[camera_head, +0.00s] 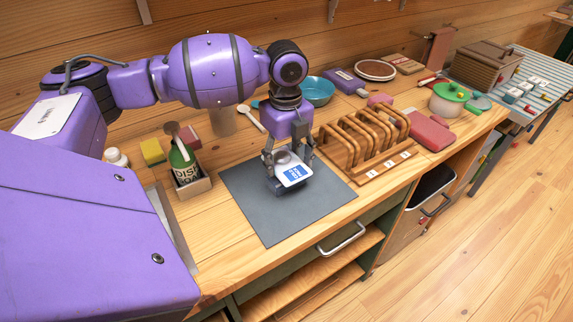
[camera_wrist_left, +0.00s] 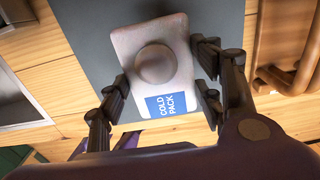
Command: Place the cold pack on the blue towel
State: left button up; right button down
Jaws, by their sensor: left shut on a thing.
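The cold pack (camera_head: 294,174) is a pale pad with a round knob and a blue label; in the left wrist view it (camera_wrist_left: 147,40) lies between the fingers, its label reading COLD PACK. My left gripper (camera_head: 288,158) is shut on it over a flat slate blue-grey sheet (camera_head: 252,205). I cannot tell whether this sheet is the blue towel, nor whether the pack touches it. A dark edge shows below the pack. In the left wrist view the gripper (camera_wrist_left: 163,92) has one finger on each side. My right gripper is in neither view.
A wooden rack (camera_head: 362,140) stands close right of the sheet, and a soap bottle (camera_head: 183,160) in a holder stands left. A teal bowl (camera_head: 317,91) is behind. A red case (camera_head: 430,131) and green-lidded pot (camera_head: 449,98) are farther right. The sheet's front part is clear.

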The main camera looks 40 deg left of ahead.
pick_arm(q)
notch_tip(320, 180, down, 2)
jog(key=shift+f, duration=0.1)
jog(key=o, duration=1.2)
jog(key=shift+f, duration=0.1)
